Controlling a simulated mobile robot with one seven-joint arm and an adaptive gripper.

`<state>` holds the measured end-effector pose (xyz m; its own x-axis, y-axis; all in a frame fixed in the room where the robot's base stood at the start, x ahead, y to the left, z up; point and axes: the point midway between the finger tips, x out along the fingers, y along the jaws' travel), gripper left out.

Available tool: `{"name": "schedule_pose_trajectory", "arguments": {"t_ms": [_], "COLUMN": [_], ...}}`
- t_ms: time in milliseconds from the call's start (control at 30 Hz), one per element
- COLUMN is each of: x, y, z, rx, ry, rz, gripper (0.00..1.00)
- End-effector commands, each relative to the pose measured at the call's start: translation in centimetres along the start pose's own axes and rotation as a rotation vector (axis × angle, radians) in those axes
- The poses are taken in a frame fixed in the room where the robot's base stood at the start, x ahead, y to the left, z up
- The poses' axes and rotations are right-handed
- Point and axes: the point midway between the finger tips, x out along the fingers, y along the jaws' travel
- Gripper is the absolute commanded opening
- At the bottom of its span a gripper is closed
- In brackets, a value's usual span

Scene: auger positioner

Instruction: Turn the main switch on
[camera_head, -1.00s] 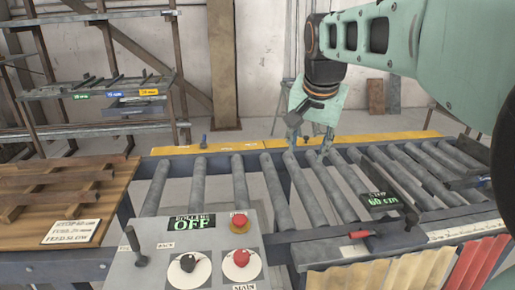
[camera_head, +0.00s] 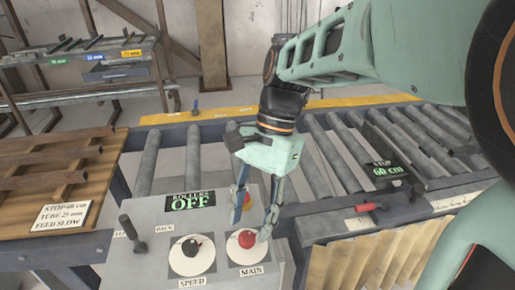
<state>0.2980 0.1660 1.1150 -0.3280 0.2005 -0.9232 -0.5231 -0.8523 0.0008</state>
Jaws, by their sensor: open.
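The main switch (camera_head: 246,239) is a red knob on a white round plate labelled MAIN, at the lower right of the grey control panel (camera_head: 158,262). A display (camera_head: 189,201) on the panel reads ROLLERS OFF. My gripper (camera_head: 251,228) points down over the panel with its fingers spread. One finger is at the upper left of the red knob and the other at its right. Whether either finger touches the knob cannot be told. The yellow-based button (camera_head: 248,200) is mostly hidden behind the gripper.
A black SPEED knob (camera_head: 190,247) is left of the red knob, and a lever (camera_head: 132,235) stands at the panel's left. Rollers (camera_head: 334,160) lie behind. A stop display (camera_head: 388,170) reads 60 cm. A red-handled clamp (camera_head: 369,207) is at the right.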

Motion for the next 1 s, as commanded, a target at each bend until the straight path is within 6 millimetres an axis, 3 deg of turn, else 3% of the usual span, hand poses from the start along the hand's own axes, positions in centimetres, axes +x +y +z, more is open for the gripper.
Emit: {"name": "schedule_pose_trajectory", "arguments": {"t_ms": [200,567,900,1000], "x": [2.5,3.0,3.0,3.0], "y": [0.0,0.0,0.0,0.0], "z": [0.0,0.0,0.0,0.0], "rx": [-0.001,-0.001,-0.001,-0.002], "ry": [0.0,0.002,0.002,0.002], "rz": [0.001,0.0,0.0,0.0], "gripper": [0.4,0.4,0.03,0.0]}}
